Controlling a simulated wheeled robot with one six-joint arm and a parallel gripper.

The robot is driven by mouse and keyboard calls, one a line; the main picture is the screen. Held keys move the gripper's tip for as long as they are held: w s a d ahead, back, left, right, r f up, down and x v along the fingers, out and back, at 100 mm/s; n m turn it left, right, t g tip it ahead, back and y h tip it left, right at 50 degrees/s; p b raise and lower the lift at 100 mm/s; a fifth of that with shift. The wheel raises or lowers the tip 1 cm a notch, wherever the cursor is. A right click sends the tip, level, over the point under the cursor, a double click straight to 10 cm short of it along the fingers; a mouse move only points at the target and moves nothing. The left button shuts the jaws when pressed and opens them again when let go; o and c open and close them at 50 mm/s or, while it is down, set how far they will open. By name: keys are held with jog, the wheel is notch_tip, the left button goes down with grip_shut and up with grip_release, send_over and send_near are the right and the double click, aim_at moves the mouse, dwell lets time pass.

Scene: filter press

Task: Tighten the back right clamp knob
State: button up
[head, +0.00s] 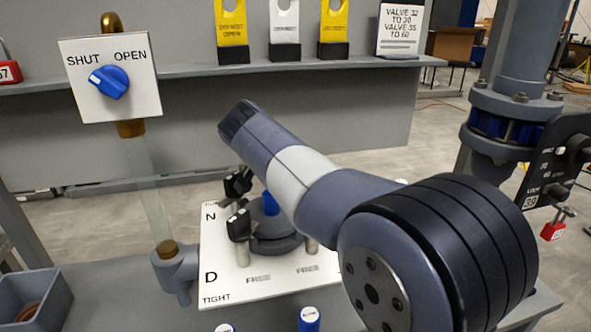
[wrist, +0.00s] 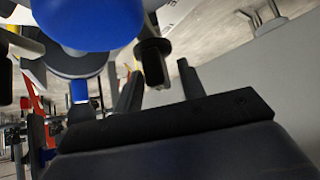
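In the head view the filter press (head: 277,243) has grey round discs and a blue top on a white plate (head: 222,275) marked TIGHT and FREE. Two black clamp knobs show on its left, a front one (head: 239,225) and a back one (head: 238,184). My arm covers the press's right side, so the back right knob and my gripper are hidden there. In the wrist view my gripper (wrist: 160,88) is open, its two black fingers apart. A black knob (wrist: 153,60) appears between the fingertips; contact cannot be told. The blue top (wrist: 85,20) is at upper left.
A glass tube (head: 150,190) with a SHUT/OPEN dial (head: 109,82) stands at left. A grey pipe (head: 518,60) with a black lever plate (head: 563,160) stands at right. Tags (head: 231,22) line the shelf behind. A grey bin (head: 35,300) is at lower left.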

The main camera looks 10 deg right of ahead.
jog(key=v, duration=1)
jog(key=shift+s+a+r+p, duration=0.2)
jog(key=shift+a+r+p, duration=0.05)
jog(key=shift+p, duration=0.05)
jog(key=shift+f, duration=0.1)
jog(key=x, duration=1)
jog(key=shift+w+d+f+b, duration=0.1)
jog(key=shift+w+d+b, duration=0.1)
jog(key=shift+b, duration=0.1)
jog(key=shift+d, duration=0.1)
jog(key=shift+n, duration=0.3)
